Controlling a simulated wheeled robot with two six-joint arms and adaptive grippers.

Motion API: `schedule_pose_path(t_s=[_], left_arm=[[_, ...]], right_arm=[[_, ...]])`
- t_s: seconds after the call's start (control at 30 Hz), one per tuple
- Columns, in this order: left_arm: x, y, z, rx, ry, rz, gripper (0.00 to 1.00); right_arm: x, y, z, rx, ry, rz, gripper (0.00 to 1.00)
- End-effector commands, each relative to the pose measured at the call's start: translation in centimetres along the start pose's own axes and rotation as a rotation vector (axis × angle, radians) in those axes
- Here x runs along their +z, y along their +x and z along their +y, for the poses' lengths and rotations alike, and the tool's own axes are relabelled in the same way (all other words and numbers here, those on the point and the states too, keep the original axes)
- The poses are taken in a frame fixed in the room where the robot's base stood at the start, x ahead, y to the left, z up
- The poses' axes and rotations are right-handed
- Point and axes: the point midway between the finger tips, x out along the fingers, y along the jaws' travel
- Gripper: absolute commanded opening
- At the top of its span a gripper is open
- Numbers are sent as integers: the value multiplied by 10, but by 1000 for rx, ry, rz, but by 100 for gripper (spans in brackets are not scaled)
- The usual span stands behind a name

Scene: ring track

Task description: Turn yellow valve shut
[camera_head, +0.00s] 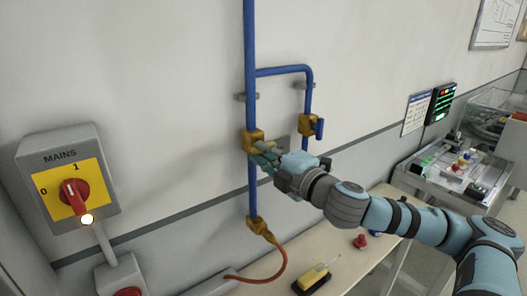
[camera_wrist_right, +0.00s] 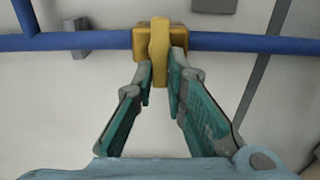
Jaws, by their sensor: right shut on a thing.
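The yellow valve (camera_head: 253,138) sits on the blue vertical pipe on the wall. In the right wrist view its yellow body (camera_wrist_right: 177,37) shows on the pipe, with a yellow lever handle (camera_wrist_right: 158,48) lying crosswise to the pipe. My right gripper (camera_head: 266,153) is at this valve, its arm coming in from the right. In the wrist view my right gripper (camera_wrist_right: 160,78) has one finger on each side of the handle's near end and is shut on it. In the head view the gripper partly hides the handle. My left gripper is in neither view.
A second yellow valve (camera_head: 306,125) with a blue handle (camera_head: 319,129) is close by on the side branch. A MAINS switch box (camera_head: 98,153) is at left. A bench (camera_head: 355,277) below holds a yellow-and-black block (camera_head: 312,279) and a red knob (camera_head: 360,241).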

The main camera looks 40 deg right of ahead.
Motion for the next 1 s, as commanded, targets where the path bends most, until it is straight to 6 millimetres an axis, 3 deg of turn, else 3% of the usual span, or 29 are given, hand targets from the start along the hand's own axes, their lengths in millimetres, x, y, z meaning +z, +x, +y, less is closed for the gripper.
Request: schedule_pose_path(t_s=[0.37,0.4,0.5,0.83,1.0], left_arm=[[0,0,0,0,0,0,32],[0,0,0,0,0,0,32],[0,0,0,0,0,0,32],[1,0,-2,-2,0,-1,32],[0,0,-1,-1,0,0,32]], right_arm=[[0,0,0,0,-7,-1,0],[0,0,0,0,-7,-1,16],[0,0,0,0,-7,0,32],[0,0,2,2,-6,-1,32],[0,0,33,9,-4,0,32]])
